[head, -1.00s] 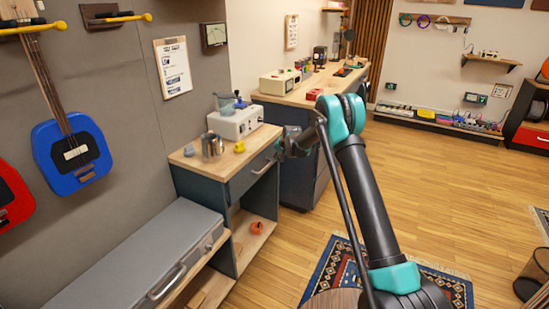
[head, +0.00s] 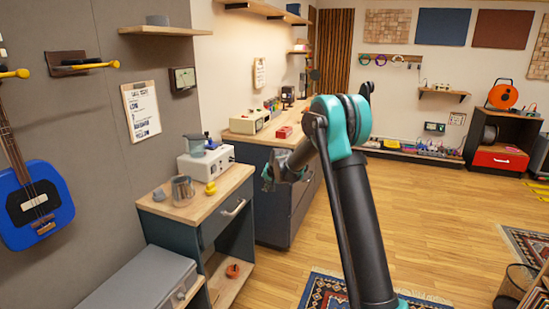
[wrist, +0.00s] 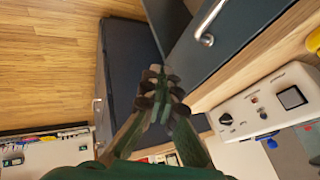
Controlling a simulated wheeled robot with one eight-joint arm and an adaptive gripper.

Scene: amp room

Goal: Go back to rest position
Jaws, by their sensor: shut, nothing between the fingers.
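My gripper (head: 268,178) is shut and empty. In the head view it hangs in the air just right of the small cabinet (head: 213,242), with its fingers partly hidden by my own arm. In the wrist view the fingertips (wrist: 157,88) meet, with nothing between them. Behind them lie the dark cabinet fronts and a drawer with a metal handle (wrist: 211,20). I cannot tell how far the fingers are from the cabinet.
The small cabinet holds a metal mug (head: 182,191), a white device (head: 206,162) and a yellow object (head: 211,188). A longer counter (head: 262,137) stands behind. A grey case (head: 145,281) lies at the lower left. The wooden floor (head: 425,225) to the right is mostly clear.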

